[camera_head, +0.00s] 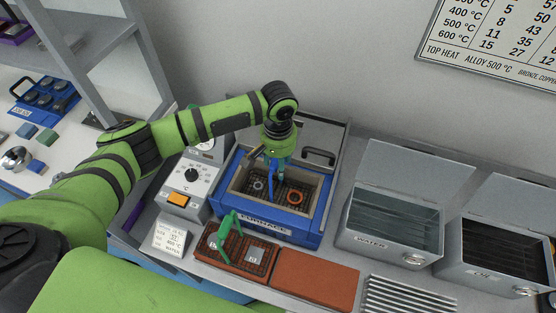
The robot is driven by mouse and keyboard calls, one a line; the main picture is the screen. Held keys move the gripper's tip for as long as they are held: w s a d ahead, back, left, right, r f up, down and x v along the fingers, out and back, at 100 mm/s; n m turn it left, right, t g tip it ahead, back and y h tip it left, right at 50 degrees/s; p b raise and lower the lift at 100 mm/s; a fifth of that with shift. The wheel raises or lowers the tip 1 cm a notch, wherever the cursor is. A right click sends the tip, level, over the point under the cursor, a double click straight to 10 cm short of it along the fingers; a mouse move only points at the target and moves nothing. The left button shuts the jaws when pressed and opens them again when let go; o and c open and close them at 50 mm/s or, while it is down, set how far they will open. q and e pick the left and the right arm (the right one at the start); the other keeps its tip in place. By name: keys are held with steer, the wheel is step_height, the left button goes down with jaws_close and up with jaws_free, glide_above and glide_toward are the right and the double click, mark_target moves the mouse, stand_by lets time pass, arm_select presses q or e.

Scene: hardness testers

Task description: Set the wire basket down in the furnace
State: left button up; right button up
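The furnace (276,229) is a blue open-topped box with a pale lining, labelled on its front; its lid (322,138) stands raised behind it. Inside the opening is a dark wire basket (274,207) with a blue upright handle (272,184). A grey ring (258,184) and an orange ring (295,197) lie in the basket. My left gripper (276,155) points down over the opening and is shut on the top of the blue handle. Whether the basket touches the furnace floor is hard to tell. My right gripper is not in view.
A control box (189,183) stands left of the furnace. The water tank (392,240) and oil tank (495,262) stand open at right. A grating (405,297) lies in front.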

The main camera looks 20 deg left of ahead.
arm_select(q)
steer(key=shift+s+f, duration=0.1)
steer(key=shift+s, duration=0.05)
step_height(320, 180, up, 12)
stand_by(0.6)
stand_by(0.5)
